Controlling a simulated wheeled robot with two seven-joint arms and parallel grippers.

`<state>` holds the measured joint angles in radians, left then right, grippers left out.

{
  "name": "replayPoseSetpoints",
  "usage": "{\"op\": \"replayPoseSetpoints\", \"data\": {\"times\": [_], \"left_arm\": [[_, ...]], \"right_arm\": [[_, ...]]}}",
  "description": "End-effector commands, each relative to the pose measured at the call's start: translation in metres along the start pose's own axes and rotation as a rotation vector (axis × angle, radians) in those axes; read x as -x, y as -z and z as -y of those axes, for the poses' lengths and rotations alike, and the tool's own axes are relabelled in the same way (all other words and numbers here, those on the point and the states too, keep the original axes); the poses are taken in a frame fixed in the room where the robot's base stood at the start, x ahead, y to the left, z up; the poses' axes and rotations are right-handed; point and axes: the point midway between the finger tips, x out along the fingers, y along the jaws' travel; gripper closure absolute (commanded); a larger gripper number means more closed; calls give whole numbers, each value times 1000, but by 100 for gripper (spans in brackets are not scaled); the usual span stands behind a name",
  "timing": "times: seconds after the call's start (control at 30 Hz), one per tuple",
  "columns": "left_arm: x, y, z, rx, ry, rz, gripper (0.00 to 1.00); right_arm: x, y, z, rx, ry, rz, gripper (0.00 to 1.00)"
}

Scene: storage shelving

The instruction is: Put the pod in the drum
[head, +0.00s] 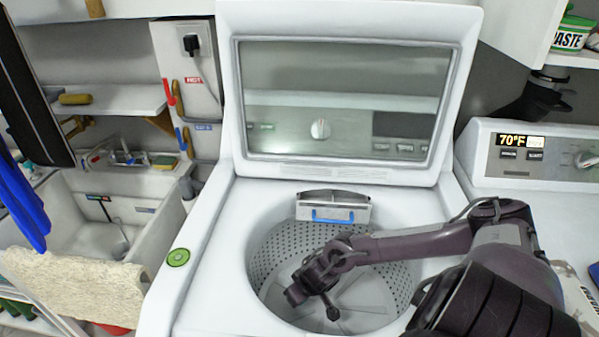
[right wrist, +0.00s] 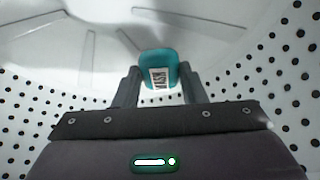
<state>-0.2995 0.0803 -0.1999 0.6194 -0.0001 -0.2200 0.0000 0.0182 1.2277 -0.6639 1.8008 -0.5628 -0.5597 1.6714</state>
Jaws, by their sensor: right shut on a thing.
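The pod (right wrist: 158,68) is a small teal block with a white label marked "WASH". In the right wrist view it sits between the two fingers of my right gripper (right wrist: 160,88), which is shut on it. The drum (head: 268,262) is the round, perforated tub of the open top-loading washer. In the head view my right gripper (head: 312,296) is inside the drum's opening, over its inner floor. The right wrist view shows the drum's dotted wall (right wrist: 285,70) and pale ribbed floor around the pod. The pod is hidden in the head view. My left gripper is not in view.
The washer's lid (head: 345,170) stands raised behind the opening. A dispenser with a blue handle (head: 333,214) sits at the drum's back rim. A sink (head: 100,240) is at left, and a second machine (head: 535,150) with a control panel is at right.

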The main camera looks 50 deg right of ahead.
Motion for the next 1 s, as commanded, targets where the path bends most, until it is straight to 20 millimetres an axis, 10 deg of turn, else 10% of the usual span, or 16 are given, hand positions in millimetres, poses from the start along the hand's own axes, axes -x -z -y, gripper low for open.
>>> {"op": "replayPoseSetpoints", "data": {"times": [0.1,0.13,0.3,0.67,1.0], "left_arm": [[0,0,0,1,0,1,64],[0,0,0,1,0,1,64],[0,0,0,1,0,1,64],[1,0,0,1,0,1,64],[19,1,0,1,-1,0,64]], "right_arm": [[-1,0,0,0,0,-1,84],[-1,0,0,0,0,0,60],[-1,0,0,0,0,-1,41],[6,3,0,3,1,-2,41],[77,5,-1,8,-3,1,41]]}}
